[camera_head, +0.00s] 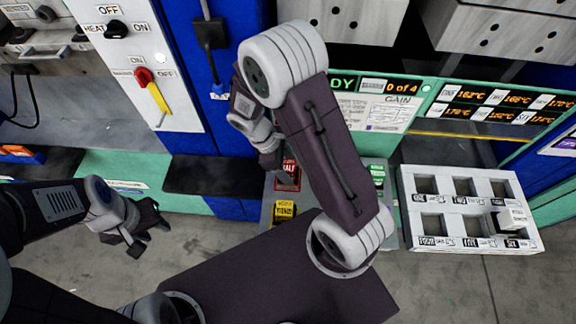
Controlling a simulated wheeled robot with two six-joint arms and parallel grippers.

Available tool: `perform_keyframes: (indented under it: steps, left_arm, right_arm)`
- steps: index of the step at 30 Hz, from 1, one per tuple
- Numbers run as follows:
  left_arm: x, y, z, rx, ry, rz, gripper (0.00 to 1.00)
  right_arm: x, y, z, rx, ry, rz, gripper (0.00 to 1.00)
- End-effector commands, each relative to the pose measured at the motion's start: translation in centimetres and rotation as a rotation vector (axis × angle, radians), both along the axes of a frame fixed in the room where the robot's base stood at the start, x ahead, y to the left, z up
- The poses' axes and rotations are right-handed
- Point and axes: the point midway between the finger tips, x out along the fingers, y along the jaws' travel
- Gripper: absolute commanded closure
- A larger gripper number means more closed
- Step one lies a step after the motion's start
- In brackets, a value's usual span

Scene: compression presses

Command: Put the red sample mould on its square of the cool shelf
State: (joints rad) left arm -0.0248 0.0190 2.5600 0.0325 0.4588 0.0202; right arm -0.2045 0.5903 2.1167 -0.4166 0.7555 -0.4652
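I cannot make out a red sample mould in the head view; my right arm covers part of the middle. No shelf with coloured squares can be told for sure. My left gripper (150,232) is at the left over the grey floor, fingers apart and nothing visible between them.
A dark plate (212,175) juts from the teal ledge (120,170). A white panel (130,45) has a red-yellow lever.

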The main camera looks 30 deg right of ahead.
Motion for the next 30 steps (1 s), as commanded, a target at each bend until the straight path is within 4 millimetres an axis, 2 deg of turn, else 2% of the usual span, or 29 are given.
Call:
perform_keyframes:
  steps: [7,10,21,25,30]
  left_arm:
    - [0.0,0.0,0.1,0.000,0.000,0.000,0.64]
    - [0.0,0.0,0.3,0.000,0.000,0.000,0.64]
    - [0.0,0.0,1.1,0.000,0.000,0.000,0.64]
    - [0.0,0.0,1.2,0.000,0.000,0.000,0.64]
    - [0.0,0.0,1.2,0.000,0.000,0.000,0.64]
  right_arm:
    - [0.0,0.0,0.1,0.000,0.000,0.000,0.36]
    - [0.2,0.2,0.9,0.000,-0.003,0.001,0.36]
    - [2.0,3.1,9.1,0.001,-0.006,0.001,0.36]
    - [2.3,3.7,10.8,0.000,-0.003,0.002,0.36]
    - [2.4,3.9,11.4,0.000,0.000,0.001,0.36]
